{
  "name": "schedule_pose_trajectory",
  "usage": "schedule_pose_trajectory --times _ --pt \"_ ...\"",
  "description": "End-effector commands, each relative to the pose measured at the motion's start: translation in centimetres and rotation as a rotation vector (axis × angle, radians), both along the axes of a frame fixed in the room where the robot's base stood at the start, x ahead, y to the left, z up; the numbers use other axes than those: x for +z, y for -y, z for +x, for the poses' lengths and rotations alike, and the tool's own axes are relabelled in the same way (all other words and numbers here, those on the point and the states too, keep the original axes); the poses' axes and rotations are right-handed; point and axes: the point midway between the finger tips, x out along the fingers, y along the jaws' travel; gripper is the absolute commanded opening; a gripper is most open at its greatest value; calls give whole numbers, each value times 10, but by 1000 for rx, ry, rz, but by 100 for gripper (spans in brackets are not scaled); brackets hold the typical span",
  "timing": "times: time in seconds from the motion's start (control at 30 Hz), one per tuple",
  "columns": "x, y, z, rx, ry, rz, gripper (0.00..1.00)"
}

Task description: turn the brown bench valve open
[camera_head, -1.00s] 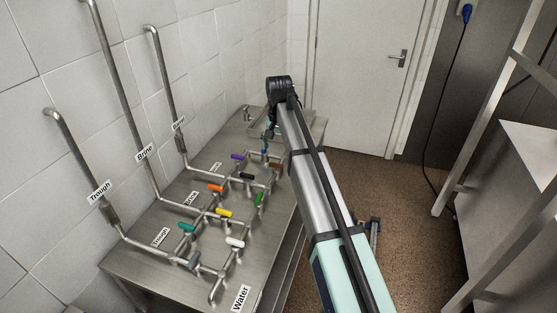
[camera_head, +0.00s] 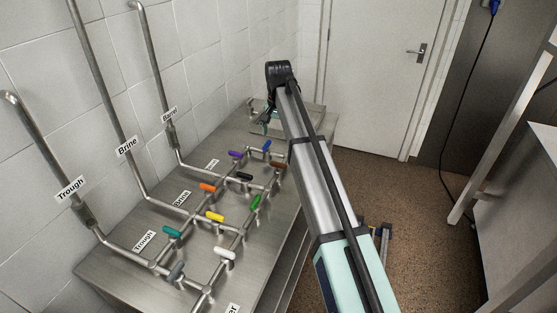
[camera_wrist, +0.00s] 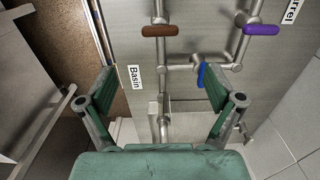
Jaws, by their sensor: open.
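The brown valve handle (camera_head: 279,165) is at the right side of the pipework on the steel bench, close to my arm. In the wrist view the brown handle (camera_wrist: 160,30) lies near the top, crosswise to the pipe running down below it. My gripper (camera_wrist: 158,82) is open and empty, with its two green fingers spread wide. The brown handle lies beyond the fingertips, centred between them and not touched. In the head view my gripper (camera_head: 270,122) is small and partly hidden by the arm, past the handle toward the far bench end.
A blue handle (camera_wrist: 202,75) is close beside the right fingertip; a purple handle (camera_wrist: 263,28) lies farther right. Black (camera_head: 238,177), green (camera_head: 255,203) and several other handles fill the nearer bench. The tiled wall (camera_head: 215,60) stands left; open floor (camera_head: 370,180) lies right.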

Motion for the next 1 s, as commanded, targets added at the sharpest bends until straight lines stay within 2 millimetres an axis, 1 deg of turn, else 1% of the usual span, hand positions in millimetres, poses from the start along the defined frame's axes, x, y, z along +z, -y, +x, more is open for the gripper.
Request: schedule_pose_trajectory --times 0.03,0.3,0.5,0.7,0.83,1.0 --pt "-9 1 -2 0 -2 0 92" --pt "-62 1 -2 0 -2 0 92" --pt "-96 1 -1 0 -1 -1 92" --pt "-116 0 0 0 0 0 92" --pt "-120 0 0 0 1 0 92" --pt "-121 0 0 0 1 1 92"
